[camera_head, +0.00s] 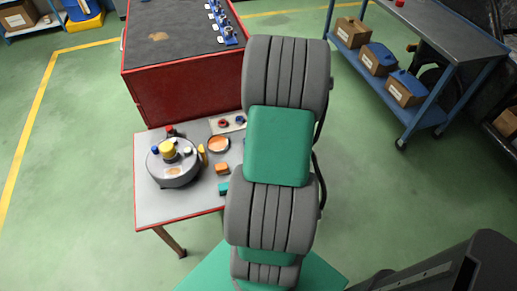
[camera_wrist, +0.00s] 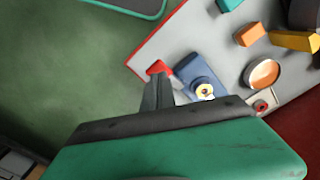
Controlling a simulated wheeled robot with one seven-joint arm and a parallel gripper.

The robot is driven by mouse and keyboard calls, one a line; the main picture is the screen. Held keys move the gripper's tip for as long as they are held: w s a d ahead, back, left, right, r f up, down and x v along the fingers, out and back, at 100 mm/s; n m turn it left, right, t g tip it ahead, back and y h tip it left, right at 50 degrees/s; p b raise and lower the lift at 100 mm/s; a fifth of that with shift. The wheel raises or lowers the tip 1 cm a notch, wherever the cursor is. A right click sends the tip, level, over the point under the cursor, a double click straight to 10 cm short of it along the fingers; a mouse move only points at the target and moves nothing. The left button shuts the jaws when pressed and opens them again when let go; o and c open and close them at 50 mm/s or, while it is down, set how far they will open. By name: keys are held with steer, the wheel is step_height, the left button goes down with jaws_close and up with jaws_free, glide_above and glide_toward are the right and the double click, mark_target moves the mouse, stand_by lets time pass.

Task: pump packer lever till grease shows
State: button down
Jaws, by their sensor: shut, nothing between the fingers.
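In the wrist view, a blue block-like fixture with a brass round fitting (camera_wrist: 198,80) sits on the grey tabletop; it looks like the packer, though I cannot be sure. A red piece (camera_wrist: 159,68), possibly the lever's end, shows just beyond my fingertips at the table's edge. My gripper (camera_wrist: 158,84) is shut and empty, left of the blue fixture. I cannot tell whether the fingers touch the red piece. No grease can be made out clearly. In the head view my arm hides the gripper and the blue fixture.
The red-edged table (camera_head: 152,212) holds a round grey device (camera_head: 174,176), an orange-filled dish (camera_head: 218,143), an orange block (camera_head: 222,168) and a yellow piece (camera_head: 203,155). A red cabinet (camera_head: 185,95) stands behind. A blue shelf cart (camera_head: 440,118) is at right. Green floor is open at left.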

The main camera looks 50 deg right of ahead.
stand_by(0.6)
steer(key=shift+f+b, duration=1.55)
steer(key=shift+f, duration=0.6)
step_height(320, 180, up, 9)
steer(key=p, duration=0.7)
steer(key=shift+f, duration=0.2)
